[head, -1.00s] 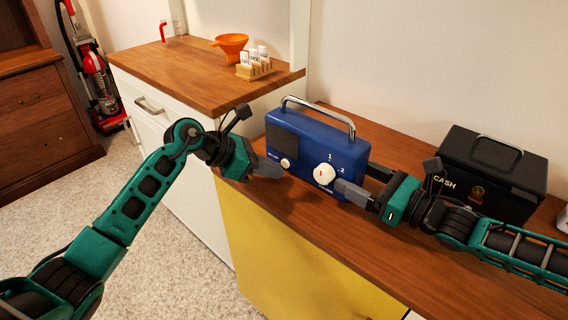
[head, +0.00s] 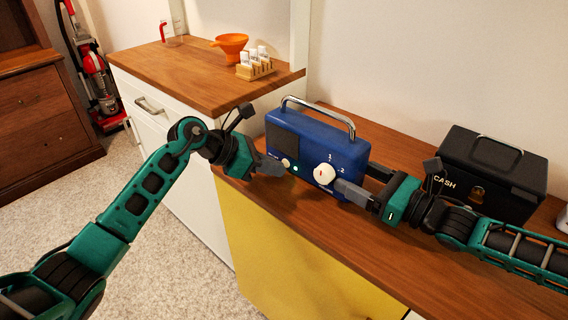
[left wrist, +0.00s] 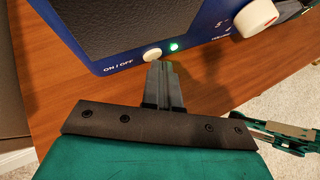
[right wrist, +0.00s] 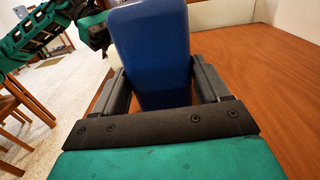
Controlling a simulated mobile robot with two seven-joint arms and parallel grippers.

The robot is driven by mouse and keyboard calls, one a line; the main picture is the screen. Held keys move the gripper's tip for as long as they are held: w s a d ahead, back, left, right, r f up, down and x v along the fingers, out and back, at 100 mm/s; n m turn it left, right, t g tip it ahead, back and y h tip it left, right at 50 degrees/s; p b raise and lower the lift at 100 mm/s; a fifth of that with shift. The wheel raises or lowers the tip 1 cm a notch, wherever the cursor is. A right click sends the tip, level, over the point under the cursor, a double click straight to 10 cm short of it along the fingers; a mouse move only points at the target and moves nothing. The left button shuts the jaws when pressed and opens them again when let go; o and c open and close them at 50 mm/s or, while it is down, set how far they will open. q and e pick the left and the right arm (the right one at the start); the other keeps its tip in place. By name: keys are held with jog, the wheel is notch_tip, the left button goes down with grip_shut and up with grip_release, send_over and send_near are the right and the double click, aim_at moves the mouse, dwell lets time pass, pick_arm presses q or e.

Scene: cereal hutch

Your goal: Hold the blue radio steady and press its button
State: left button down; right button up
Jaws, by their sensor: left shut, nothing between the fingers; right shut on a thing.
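The blue radio (head: 313,150) stands upright on the wooden counter, with a silver handle, a dark speaker panel and a white dial (head: 324,173). Its round white ON/OFF button (left wrist: 152,55) sits low on the front, with a lit green light (left wrist: 174,46) beside it. My left gripper (head: 283,168) is shut and empty, its tips at the button; in the left wrist view the tips are just below it, and I cannot tell if they touch. My right gripper (head: 352,180) is shut on the radio's right end; its fingers lie on either side of the blue body (right wrist: 152,50).
A black cash box (head: 490,175) stands right of the radio, behind my right arm. A higher counter (head: 190,75) at the left holds an orange bowl (head: 230,45) and a wooden rack of small jars (head: 255,68). The counter front edge runs below the radio.

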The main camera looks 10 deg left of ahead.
pick_arm(q)
jog(key=shift+s+a, duration=0.45)
jog(key=shift+s, duration=0.2)
jog(key=shift+s+a, duration=0.45)
jog(key=shift+s, duration=0.25)
jog(key=shift+s+a, duration=0.4)
jog(key=shift+s, duration=0.35)
jog(key=shift+s+a, duration=0.45)
jog(key=shift+s, duration=0.25)
pick_arm(e)
jog(key=o, duration=1.5)
